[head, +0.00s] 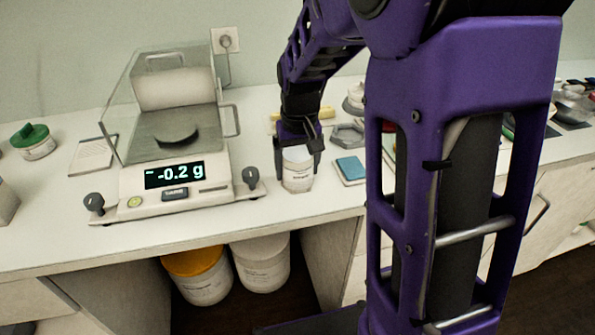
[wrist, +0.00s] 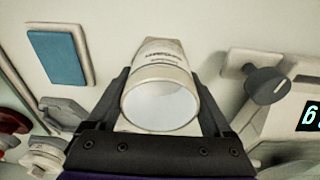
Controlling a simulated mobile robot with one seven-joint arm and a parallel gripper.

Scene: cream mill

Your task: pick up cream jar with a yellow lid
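My gripper (head: 298,147) points down over a white jar (head: 298,180) on the counter, right of the scale. The wrist view shows its two fingers (wrist: 161,75) on either side of this white jar (wrist: 162,60), very close to its walls. I cannot tell whether they press on it. The jar has dark print, and its round top looks pale, not yellow; whether it is a lid or an open mouth is unclear. No small jar with a yellow lid is clear to see.
The scale (head: 175,197) reads -0.2 g. A blue pad (head: 351,169) lies right of the jar. A green-lidded jar (head: 34,142) stands far left. Under the counter are a tub with an orange-yellow lid (head: 192,262) and a white tub (head: 262,265). A yellow object (head: 326,113) lies behind my gripper.

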